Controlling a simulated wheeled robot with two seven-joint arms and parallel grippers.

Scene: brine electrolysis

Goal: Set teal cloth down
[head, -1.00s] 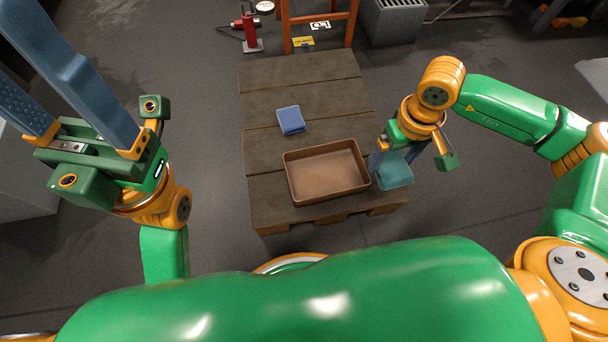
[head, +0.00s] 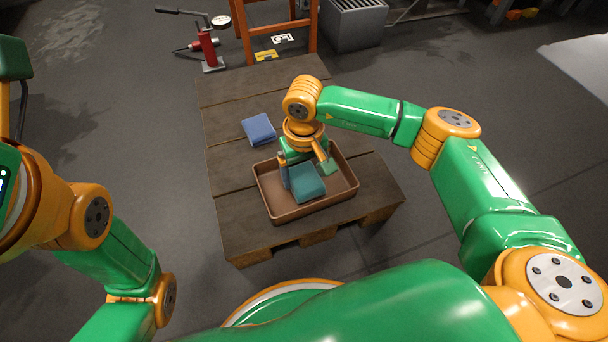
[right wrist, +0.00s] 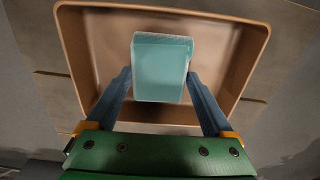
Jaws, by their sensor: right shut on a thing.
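The teal cloth (head: 307,183) is a folded block held by my right gripper (head: 287,180), over the brown tray (head: 268,192). In the right wrist view the teal cloth (right wrist: 162,68) sits between the two blue fingers of my right gripper (right wrist: 158,88), with the tray (right wrist: 75,60) behind and around it. I cannot tell whether the cloth touches the tray floor. My left arm shows at the left edge of the head view, but its fingers are out of view.
A folded blue cloth (head: 259,130) lies on the wooden pallet table (head: 235,165) just beyond the tray. A red hand pump (head: 208,48) with a gauge and an orange frame (head: 315,25) stand behind the table. The table's left part is clear.

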